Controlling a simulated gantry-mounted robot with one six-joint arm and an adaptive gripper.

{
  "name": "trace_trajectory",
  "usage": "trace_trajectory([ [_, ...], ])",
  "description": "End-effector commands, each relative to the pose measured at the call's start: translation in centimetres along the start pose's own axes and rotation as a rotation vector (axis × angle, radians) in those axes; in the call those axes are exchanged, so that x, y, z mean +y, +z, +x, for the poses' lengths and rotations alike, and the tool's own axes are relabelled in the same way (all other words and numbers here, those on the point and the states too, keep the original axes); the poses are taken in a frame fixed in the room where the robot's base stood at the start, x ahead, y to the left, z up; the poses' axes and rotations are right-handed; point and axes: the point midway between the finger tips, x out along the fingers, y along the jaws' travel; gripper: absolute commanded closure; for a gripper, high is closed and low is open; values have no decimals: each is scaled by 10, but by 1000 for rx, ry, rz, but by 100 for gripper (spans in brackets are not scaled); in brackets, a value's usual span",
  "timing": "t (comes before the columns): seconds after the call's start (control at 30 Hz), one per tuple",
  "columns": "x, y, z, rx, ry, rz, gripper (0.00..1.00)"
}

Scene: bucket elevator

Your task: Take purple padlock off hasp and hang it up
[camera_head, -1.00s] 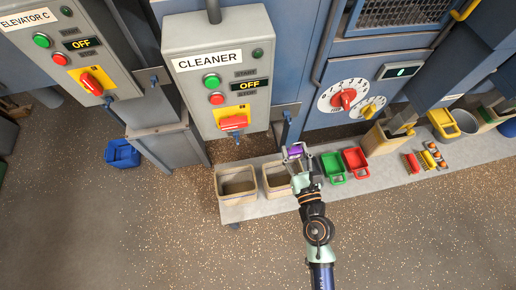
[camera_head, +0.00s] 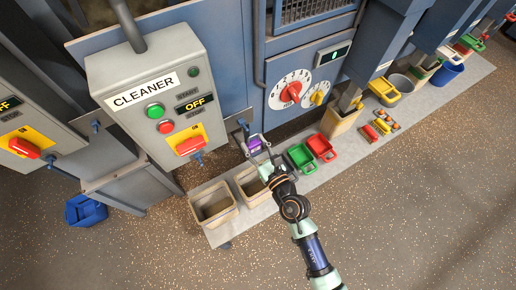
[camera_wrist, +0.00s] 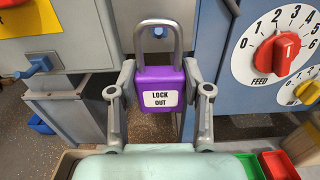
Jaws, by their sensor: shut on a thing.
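My gripper (camera_head: 257,146) is shut on the purple padlock (camera_head: 253,142). In the wrist view the padlock (camera_wrist: 162,82) is upright between the two fingers (camera_wrist: 160,90), with a white "LOCK OUT" label facing me. Its grey shackle points up, and nothing shows threaded through it. I cannot tell whether the shackle is latched. A blue hasp-like piece (camera_head: 198,158) sits below the red switch (camera_head: 190,145) on the CLEANER box. A blue peg (camera_head: 242,124) on a grey bracket is just above and left of the padlock in the head view.
The CLEANER box (camera_head: 130,75) reads OFF. Beige bins (camera_head: 214,205) and green (camera_head: 301,158) and red (camera_head: 321,148) trays stand on the grey ledge below. A panel with a red FEED dial (camera_head: 291,91) is to the right. Open floor lies in front.

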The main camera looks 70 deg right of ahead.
Motion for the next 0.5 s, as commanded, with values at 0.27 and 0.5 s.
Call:
trace_trajectory([
  [0.27,0,1,16,-2,-1,0,89],
  [0.5,0,1,17,-1,-1,1,89],
])
